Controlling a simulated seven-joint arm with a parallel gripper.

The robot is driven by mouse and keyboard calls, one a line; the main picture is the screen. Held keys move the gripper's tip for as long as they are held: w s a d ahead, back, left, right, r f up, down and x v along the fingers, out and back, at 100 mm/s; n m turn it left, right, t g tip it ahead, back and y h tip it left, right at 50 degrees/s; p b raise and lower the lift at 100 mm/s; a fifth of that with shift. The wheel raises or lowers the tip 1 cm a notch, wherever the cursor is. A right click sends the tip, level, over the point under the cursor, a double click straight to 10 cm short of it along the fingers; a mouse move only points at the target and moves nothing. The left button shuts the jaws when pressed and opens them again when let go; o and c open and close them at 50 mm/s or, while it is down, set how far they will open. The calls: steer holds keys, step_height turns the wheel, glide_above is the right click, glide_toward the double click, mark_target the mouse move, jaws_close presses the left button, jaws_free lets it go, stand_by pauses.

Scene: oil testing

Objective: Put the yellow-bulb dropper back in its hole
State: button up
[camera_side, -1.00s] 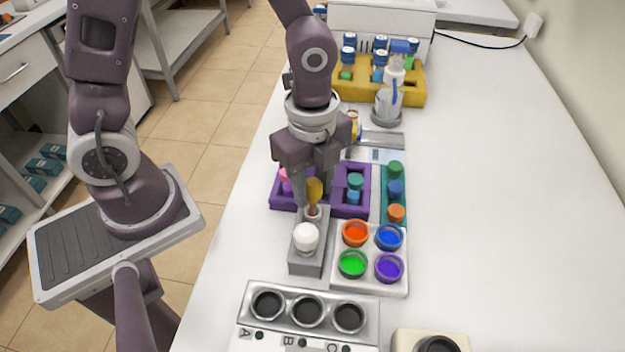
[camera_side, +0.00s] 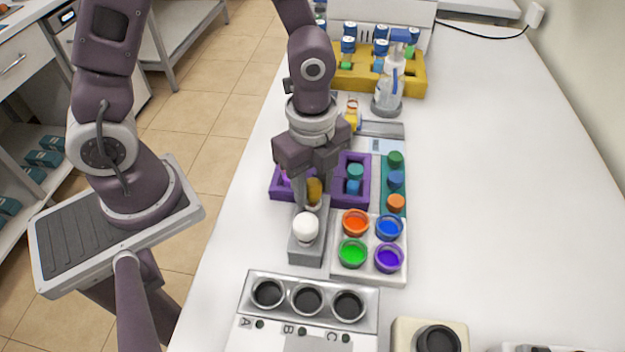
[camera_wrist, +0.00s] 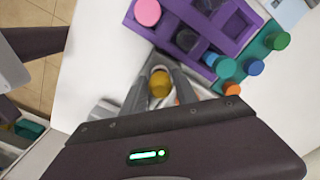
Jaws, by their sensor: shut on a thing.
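The yellow-bulb dropper (camera_side: 314,191) is between the fingers of my gripper (camera_side: 311,198), at the far end of the grey dropper holder (camera_side: 307,256). Its yellow bulb also shows in the wrist view (camera_wrist: 160,86), between the two fingertips (camera_wrist: 160,82). My gripper is shut on it. The dropper's lower part and its hole are hidden, so I cannot tell how deep it sits. A white-bulb dropper (camera_side: 305,228) stands in the near end of the same holder.
A white tray (camera_side: 371,273) with several coloured cups is right of the holder. A purple rack (camera_side: 352,203) with vials is behind it, and a teal rack (camera_side: 393,208) stands to the right. A block with three dark wells (camera_side: 307,316) is in front. The right tabletop is clear.

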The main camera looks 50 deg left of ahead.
steer(key=shift+f, duration=0.1)
stand_by(0.7)
steer(key=o, duration=0.8)
steer(key=shift+o, duration=0.2)
step_height(320, 180, up, 7)
steer(key=shift+f, duration=0.1)
steer(key=s+a+r+n+t, duration=0.2)
steer(key=s+a+r+n, duration=0.2)
steer(key=r+n, duration=0.3)
steer(key=s+a+r+n+t, duration=0.3)
steer(key=s+r+n, duration=0.3)
steer(key=n, duration=0.5)
steer(key=shift+a+r+t, duration=0.3)
steer(key=shift+a+r, duration=0.05)
steer(key=shift+a, duration=0.05)
